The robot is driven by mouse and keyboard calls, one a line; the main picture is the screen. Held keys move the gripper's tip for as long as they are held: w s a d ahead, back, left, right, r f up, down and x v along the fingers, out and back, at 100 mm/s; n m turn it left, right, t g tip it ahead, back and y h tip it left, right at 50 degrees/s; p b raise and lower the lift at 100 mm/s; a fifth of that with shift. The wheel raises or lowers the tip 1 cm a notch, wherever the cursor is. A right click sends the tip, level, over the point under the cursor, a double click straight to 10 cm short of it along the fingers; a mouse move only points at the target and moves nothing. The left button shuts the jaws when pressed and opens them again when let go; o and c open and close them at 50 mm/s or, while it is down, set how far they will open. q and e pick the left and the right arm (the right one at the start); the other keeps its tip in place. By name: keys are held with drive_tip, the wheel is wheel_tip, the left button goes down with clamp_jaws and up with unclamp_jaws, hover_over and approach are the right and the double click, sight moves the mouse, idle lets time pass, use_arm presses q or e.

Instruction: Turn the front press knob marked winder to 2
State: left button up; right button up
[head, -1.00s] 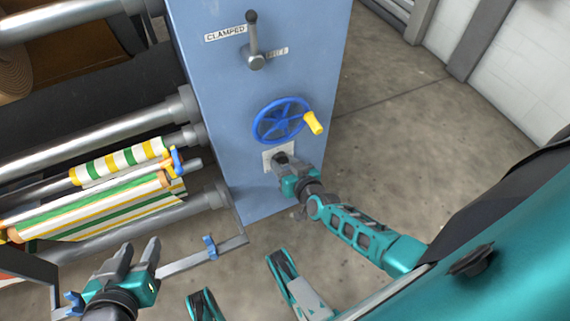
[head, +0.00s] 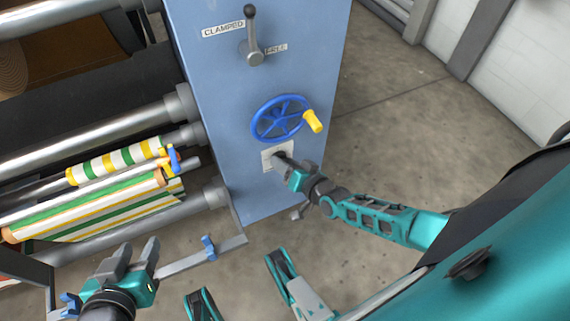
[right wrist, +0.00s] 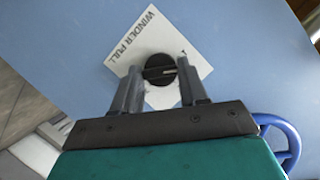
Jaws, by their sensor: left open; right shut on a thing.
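The winder knob (right wrist: 158,66) is a round black dial with a pale pointer line, on a white plate (right wrist: 150,30) printed "WINDER PULL". The rest of the plate's marks are mostly hidden by my fingers, so I cannot read the setting. My right gripper (right wrist: 157,76) is shut on the knob, with one finger on each side. In the head view the plate (head: 268,163) is on the blue press panel, and my right gripper (head: 284,162) reaches it from the lower right. My left gripper (head: 138,252) is open and empty at the lower left.
A blue handwheel (head: 280,117) with a yellow handle (head: 314,121) is just above the knob. A grey lever (head: 251,35) beside a "CLAMPED" label is higher up. Rollers with striped material (head: 95,205) lie left. The floor at right is clear.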

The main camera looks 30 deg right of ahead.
drive_tip(key=shift+d+f+m+t+y, duration=0.1)
drive_tip(key=shift+m+t+y, duration=0.4)
drive_tip(key=shift+m, duration=0.85)
drive_tip(key=shift+f+m+t+y, duration=0.1)
drive_tip(key=shift+m+t+y, duration=0.35)
drive_tip(key=shift+m, duration=0.85)
drive_tip(key=shift+d+f+m+t+y, duration=0.1)
drive_tip(key=shift+m+t+y, duration=0.35)
drive_tip(key=shift+m, duration=1.2)
drive_tip(key=o, duration=1.1)
drive_tip(key=shift+c, duration=0.2)
